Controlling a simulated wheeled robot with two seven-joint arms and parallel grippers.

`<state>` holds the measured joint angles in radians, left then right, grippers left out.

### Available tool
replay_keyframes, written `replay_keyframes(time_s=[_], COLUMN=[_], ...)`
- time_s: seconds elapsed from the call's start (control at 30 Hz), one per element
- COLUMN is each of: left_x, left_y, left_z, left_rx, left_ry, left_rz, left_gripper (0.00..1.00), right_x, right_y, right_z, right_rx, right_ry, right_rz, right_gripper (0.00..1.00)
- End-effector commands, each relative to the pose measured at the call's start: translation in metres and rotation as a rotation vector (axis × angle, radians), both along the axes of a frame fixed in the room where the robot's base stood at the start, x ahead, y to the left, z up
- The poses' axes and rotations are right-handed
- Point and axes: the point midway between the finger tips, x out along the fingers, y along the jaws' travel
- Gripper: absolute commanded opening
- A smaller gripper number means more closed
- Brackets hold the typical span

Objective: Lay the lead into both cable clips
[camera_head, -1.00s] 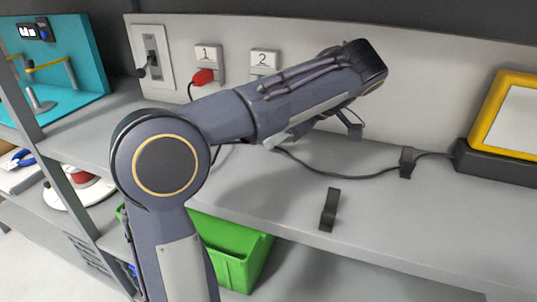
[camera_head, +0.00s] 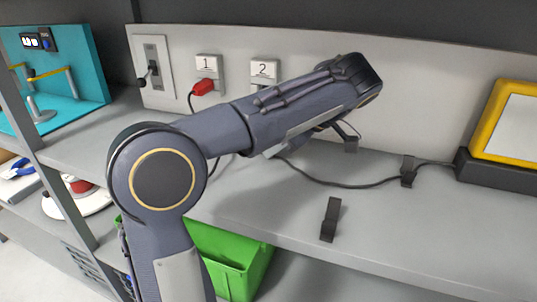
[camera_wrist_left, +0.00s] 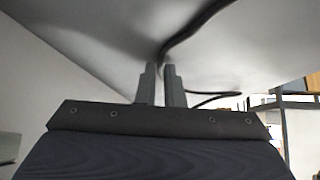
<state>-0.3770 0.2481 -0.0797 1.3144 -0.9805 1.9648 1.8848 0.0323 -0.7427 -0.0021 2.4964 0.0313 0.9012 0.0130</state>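The lead (camera_head: 345,186) is a thin black cable. It runs along the grey shelf from behind my left forearm to a black base at the right. A dark clip (camera_head: 409,171) stands where the lead passes; I cannot tell whether the lead sits inside it. Another dark clip (camera_head: 330,219) stands nearer the front edge, clear of the lead. My right gripper is out of view.
A red plug (camera_head: 203,88) is at socket 1; socket 2 (camera_head: 264,71) looks empty. A yellow-framed panel (camera_head: 490,115) stands on the black base. A green bin (camera_head: 232,262) sits below the shelf. The shelf front right is clear.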

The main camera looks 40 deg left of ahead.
Motion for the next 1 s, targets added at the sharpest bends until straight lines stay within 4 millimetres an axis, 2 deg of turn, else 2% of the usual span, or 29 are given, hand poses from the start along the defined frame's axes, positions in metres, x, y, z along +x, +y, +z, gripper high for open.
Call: replay_keyframes(time_s=[0.1, 0.43, 1.0], left_x=[0.0, 0.0, 0.0], left_y=[0.0, 0.0, 0.0], left_z=[0.0, 0.003, 0.043], left_rx=[0.0, 0.0, 0.0], left_ry=[0.0, 0.0, -0.001], left_rz=[0.0, 0.0, -0.001], left_gripper=[0.0, 0.0, 0.0], right_x=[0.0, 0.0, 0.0], right_y=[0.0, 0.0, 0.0], right_z=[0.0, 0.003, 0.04], right_rx=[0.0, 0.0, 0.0], right_ry=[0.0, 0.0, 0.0], right_rz=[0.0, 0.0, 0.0], right_gripper=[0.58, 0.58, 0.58])
